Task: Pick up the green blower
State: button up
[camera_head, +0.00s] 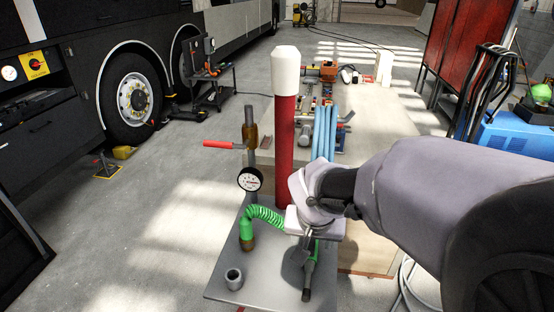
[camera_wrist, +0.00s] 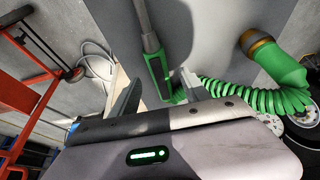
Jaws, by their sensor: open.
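The green blower shows in the wrist view (camera_wrist: 160,73) as a green and dark body with a grey nozzle pointing to the top. In the head view the blower (camera_head: 308,272) is over the grey plate (camera_head: 225,265), below my gripper, its upper part hidden. A coiled green hose (camera_head: 265,214) runs toward it; the hose also shows in the wrist view (camera_wrist: 262,98). My gripper (camera_head: 312,232) is open and empty above the blower. In the wrist view the fingers (camera_wrist: 158,90) stand on either side of the blower's green end; contact cannot be told.
A red post with a white cap (camera_head: 286,140) stands close behind my gripper. A gauge (camera_head: 250,179), a red lever (camera_head: 218,144), a green fitting (camera_head: 247,235) and a grey cup (camera_head: 234,279) are at left. A cluttered workbench (camera_head: 385,120) is behind.

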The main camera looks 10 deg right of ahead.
aim_at(312, 243)
jog(key=b+x, duration=0.1)
jog(key=x, duration=0.2)
jog(key=shift+f, duration=0.3)
jog(key=shift+r, duration=0.15)
grip_shut()
